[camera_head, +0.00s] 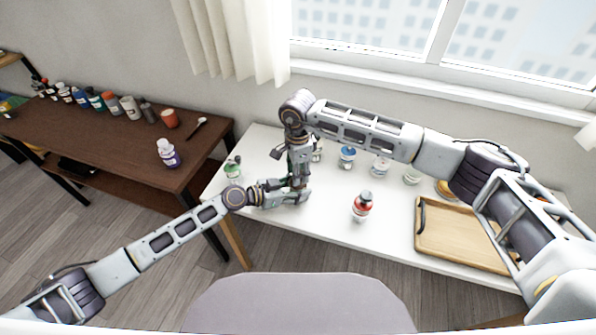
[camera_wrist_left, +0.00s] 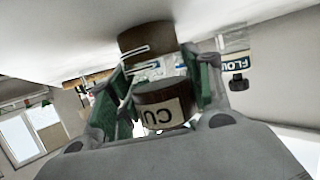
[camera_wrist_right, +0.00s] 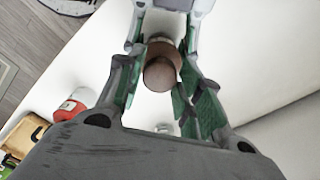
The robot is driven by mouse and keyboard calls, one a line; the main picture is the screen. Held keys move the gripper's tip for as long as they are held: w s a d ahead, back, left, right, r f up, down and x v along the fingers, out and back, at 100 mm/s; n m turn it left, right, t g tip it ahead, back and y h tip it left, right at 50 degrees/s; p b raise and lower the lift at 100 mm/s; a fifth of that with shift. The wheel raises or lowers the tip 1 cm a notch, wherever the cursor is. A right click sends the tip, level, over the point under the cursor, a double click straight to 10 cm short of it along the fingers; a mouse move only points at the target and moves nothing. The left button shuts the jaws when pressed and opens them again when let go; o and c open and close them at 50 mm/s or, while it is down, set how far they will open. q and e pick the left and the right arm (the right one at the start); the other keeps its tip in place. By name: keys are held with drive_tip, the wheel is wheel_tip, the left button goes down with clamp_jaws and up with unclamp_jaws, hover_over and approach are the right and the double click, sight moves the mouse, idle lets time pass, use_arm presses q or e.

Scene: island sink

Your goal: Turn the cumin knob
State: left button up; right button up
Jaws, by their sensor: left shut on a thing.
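The cumin jar is between my two hands at the left part of the white table; in the head view they mostly hide it. In the left wrist view it shows brown end pieces and a clear middle, one brown piece (camera_wrist_left: 165,105) bearing a tag that reads "CU". My left gripper (camera_head: 298,196) comes from the side and is shut on the jar. My right gripper (camera_head: 299,184) points down from above. In the right wrist view the round brown knob (camera_wrist_right: 160,74) lies between its green-padded fingers; whether they press it is unclear.
A red-labelled jar (camera_head: 362,207) and a wooden tray (camera_head: 465,233) stand to the right. A blue-capped jar (camera_head: 347,157) and others line the back. A green-topped jar (camera_head: 233,169) stands left. The white table's front middle (camera_head: 325,219) is clear.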

drive_tip(key=c, duration=0.5)
drive_tip(key=shift+o, duration=0.2)
drive_tip(key=shift+m, duration=0.4)
drive_tip(key=shift+m, duration=2.4)
drive_tip(key=o, duration=1.1)
drive_tip(key=shift+c, duration=0.2)
drive_tip(key=shift+r, duration=0.1)
